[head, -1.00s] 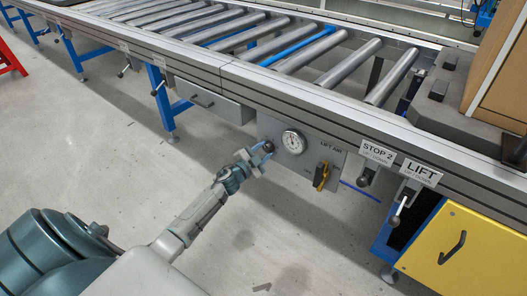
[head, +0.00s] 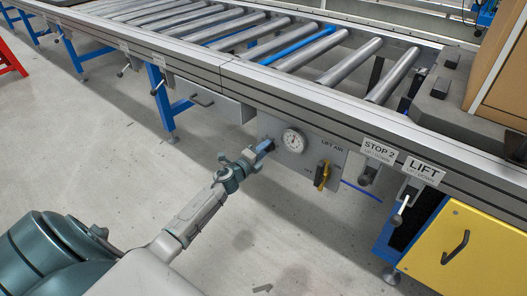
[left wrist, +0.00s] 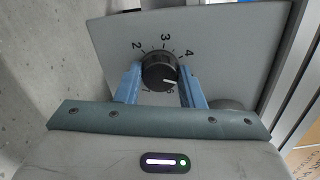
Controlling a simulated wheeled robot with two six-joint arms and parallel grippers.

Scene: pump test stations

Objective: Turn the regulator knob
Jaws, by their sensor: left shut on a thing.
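The regulator knob (left wrist: 160,72) is black and round with a white pointer line. It sits on a grey panel (left wrist: 215,35) with numbers around it; the pointer is near the 5 at lower right. In the head view the panel (head: 315,160) hangs under the conveyor rail and carries a white dial gauge (head: 293,140). My left gripper (head: 266,147) reaches the panel's left part, and its fingers hide the knob there. In the left wrist view the blue fingers (left wrist: 161,82) are shut on the knob, one on each side. My right gripper is not in view.
A yellow-handled valve (head: 322,175) sits on the panel right of the gauge. Levers hang below the STOP 2 (head: 377,151) and LIFT (head: 423,172) signs. A yellow cabinet (head: 465,250) stands at right. The floor left of the panel is clear.

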